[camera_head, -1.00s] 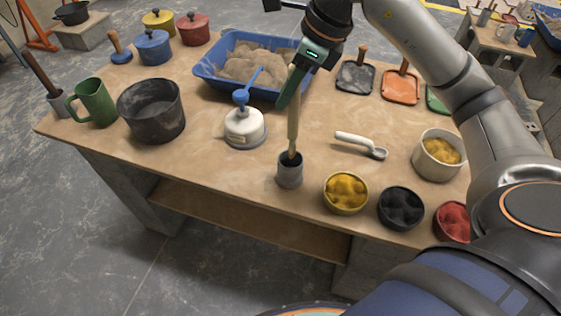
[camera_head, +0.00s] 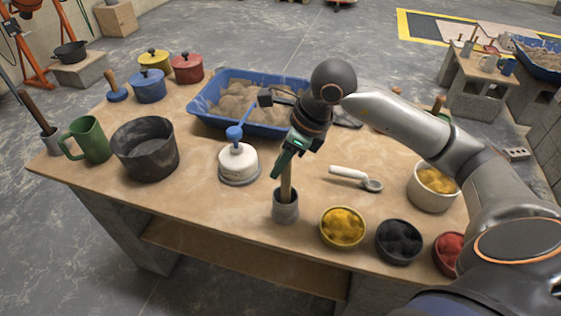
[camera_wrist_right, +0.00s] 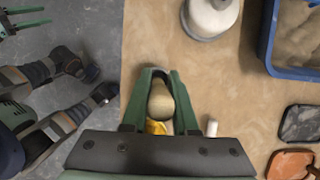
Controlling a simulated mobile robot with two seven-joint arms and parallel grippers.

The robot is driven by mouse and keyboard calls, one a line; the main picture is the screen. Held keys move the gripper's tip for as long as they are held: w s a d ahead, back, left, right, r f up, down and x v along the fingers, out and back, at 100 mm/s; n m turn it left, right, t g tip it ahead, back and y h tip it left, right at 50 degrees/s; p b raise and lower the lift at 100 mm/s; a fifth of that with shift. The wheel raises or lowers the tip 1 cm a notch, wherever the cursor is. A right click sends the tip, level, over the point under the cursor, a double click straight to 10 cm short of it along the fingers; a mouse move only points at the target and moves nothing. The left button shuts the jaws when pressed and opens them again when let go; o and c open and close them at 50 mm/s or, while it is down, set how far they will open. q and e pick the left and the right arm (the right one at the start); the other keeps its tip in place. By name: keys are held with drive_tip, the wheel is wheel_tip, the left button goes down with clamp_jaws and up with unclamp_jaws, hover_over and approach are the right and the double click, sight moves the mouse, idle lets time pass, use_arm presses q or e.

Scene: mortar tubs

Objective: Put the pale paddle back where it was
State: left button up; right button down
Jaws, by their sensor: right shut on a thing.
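The pale paddle (camera_head: 286,187) stands nearly upright, its lower end inside the small grey cup (camera_head: 285,208) near the table's front edge. My right gripper (camera_head: 285,165) is shut on its upper part, above the cup. In the right wrist view the paddle's rounded pale end (camera_wrist_right: 160,103) sits between the two green fingers. The cup hides the paddle's lower end, so I cannot tell whether it touches the bottom. My left gripper (camera_wrist_right: 27,20) is at the top left of the right wrist view, fingers apart and empty, over the floor.
Bowls of yellow (camera_head: 342,227), black (camera_head: 399,241) and red (camera_head: 447,252) powder stand right of the cup. A white scoop (camera_head: 355,178) lies behind them.

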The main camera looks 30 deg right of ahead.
drive_tip(key=shift+f, duration=0.1)
drive_tip(key=c, duration=1.2)
unclamp_jaws()
drive_tip(key=shift+f, duration=0.1)
drive_tip(key=o, duration=0.5)
drive_tip(key=v, duration=1.2)
drive_tip(key=shift+r+p, duration=0.25)
drive_tip(key=shift+p, duration=0.05)
